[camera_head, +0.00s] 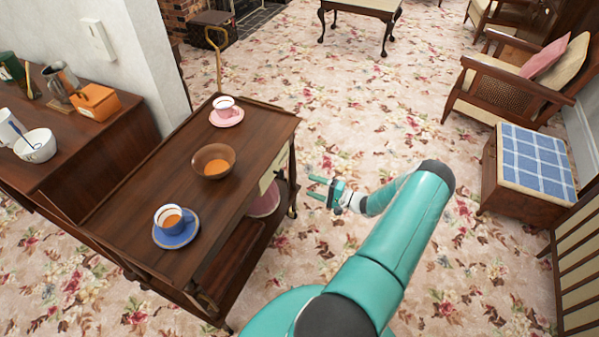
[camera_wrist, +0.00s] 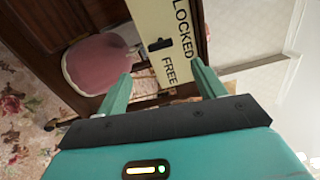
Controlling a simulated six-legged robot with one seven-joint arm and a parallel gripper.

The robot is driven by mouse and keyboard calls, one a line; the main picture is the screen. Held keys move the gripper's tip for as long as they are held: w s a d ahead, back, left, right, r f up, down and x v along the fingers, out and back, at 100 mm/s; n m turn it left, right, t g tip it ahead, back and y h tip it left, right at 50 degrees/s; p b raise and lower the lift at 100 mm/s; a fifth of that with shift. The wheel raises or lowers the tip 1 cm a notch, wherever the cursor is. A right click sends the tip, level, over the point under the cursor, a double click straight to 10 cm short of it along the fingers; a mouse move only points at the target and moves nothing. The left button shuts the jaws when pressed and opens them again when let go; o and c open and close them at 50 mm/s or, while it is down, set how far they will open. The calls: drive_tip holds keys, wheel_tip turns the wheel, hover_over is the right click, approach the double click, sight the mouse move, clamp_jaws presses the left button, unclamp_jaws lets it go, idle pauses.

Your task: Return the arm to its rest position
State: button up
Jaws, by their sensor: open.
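My arm (camera_head: 400,230) is green and stretches out from my body over the carpet. My gripper (camera_head: 320,188) is open beside the right side of the wooden trolley (camera_head: 262,112), with carpet below it. In the wrist view my gripper (camera_wrist: 160,85) has its two green fingers apart with nothing held between them. Beyond them is a cream panel (camera_wrist: 165,35) marked LOCKED and FREE, with a small dark latch (camera_wrist: 160,45). A pink round thing (camera_wrist: 95,65) lies inside the trolley to the left of the panel.
The trolley top bears a blue cup (camera_head: 172,218) on a saucer, a brown bowl (camera_head: 213,161) and a pink cup (camera_head: 224,106) on a saucer. A stool with a blue checked cushion (camera_head: 537,160) stands at the right. Carpet between is clear.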

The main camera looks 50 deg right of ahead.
drive_tip(key=w+a+r+n+g+y, duration=0.1)
drive_tip(key=w+a+r+n+g, duration=0.35)
drive_tip(key=a+r, duration=0.85)
drive_tip(key=w+a+r+n+g+y, duration=0.15)
drive_tip(key=a+r+n+g, duration=0.45)
drive_tip(key=a+r+g, duration=0.6)
drive_tip(key=s+a+r+n+t+h, duration=0.2)
drive_tip(key=s+a+r+h, duration=0.2)
drive_tip(key=s+a+r, duration=0.4)
drive_tip(key=s+a+r+n+t+h, duration=0.2)
drive_tip(key=s+a+r+t+h, duration=0.1)
drive_tip(key=s+a+r, duration=0.4)
drive_tip(key=s+r+h, duration=0.1)
drive_tip(key=s+r, duration=0.2)
drive_tip(key=r, duration=0.3)
drive_tip(key=shift+s+a+r+n+h, duration=0.15)
drive_tip(key=shift+a+r+n+h, duration=0.2)
drive_tip(key=shift+a, duration=0.05)
